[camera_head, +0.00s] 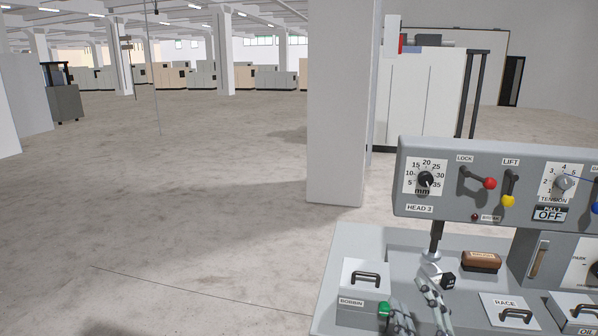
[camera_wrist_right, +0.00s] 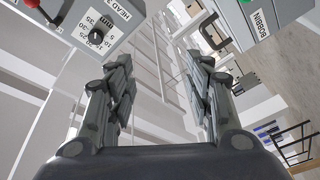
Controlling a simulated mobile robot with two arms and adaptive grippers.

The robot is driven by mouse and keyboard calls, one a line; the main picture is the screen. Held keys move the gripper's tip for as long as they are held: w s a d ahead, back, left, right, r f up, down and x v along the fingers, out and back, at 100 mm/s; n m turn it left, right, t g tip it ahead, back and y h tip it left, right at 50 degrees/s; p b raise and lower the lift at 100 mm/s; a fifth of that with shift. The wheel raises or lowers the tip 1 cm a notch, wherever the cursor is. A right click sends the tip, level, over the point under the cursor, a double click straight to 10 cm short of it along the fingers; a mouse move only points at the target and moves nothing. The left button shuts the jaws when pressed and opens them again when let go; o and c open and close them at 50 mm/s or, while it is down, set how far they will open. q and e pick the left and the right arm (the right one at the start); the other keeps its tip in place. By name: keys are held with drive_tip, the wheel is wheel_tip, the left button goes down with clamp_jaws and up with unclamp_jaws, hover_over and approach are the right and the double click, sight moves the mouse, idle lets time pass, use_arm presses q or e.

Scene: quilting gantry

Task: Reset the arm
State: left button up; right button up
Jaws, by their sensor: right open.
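My right gripper (camera_head: 411,292) is at the bottom of the head view, over the front of the grey machine bed, between the BOBBIN cover and the RACE cover. Its two fingers stand apart with nothing between them, as the right wrist view shows (camera_wrist_right: 160,78). The HEAD 3 control panel (camera_head: 412,222) is above and beyond the gripper. The BOBBIN cover (camera_head: 352,296) with a black handle lies to the gripper's left, and the RACE cover (camera_head: 497,306) to its right. My left gripper is in neither view.
The panel carries a red-knobbed LOCK lever (camera_head: 490,183), a yellow-knobbed LIFT lever (camera_head: 508,200) and a TENSION dial (camera_head: 564,184). A brown block (camera_head: 481,261) and a green knob (camera_head: 384,309) are close to the gripper. A white pillar (camera_head: 336,110) stands behind. Open floor (camera_head: 180,210) fills the left.

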drive_tip(key=s+d+f+m+g+h, duration=0.1)
drive_tip(key=s+f+m+g, duration=0.4)
drive_tip(key=f, duration=0.4)
drive_tip(key=s+d+f+m+g+h, duration=0.2)
drive_tip(key=s+f+g, duration=0.2)
drive_tip(key=s+f, duration=0.45)
drive_tip(key=s+a+f+m+g+y, duration=0.1)
drive_tip(key=s+a+f+g, duration=0.2)
drive_tip(key=s, duration=0.5)
drive_tip(key=s+a+f+m+g+y, duration=0.1)
drive_tip(key=s+a+f+g+y, duration=0.1)
drive_tip(key=s+f+g, duration=0.35)
drive_tip(key=s+f, duration=0.3)
drive_tip(key=f, duration=2.3)
drive_tip(key=s+d+f, duration=0.3)
drive_tip(key=s+f, duration=1.2)
drive_tip(key=s, duration=0.2)
drive_tip(key=shift+d+f+n+g+h, duration=0.2)
drive_tip(key=shift+f+n+g+h, duration=0.1)
drive_tip(key=shift+f+g, duration=0.05)
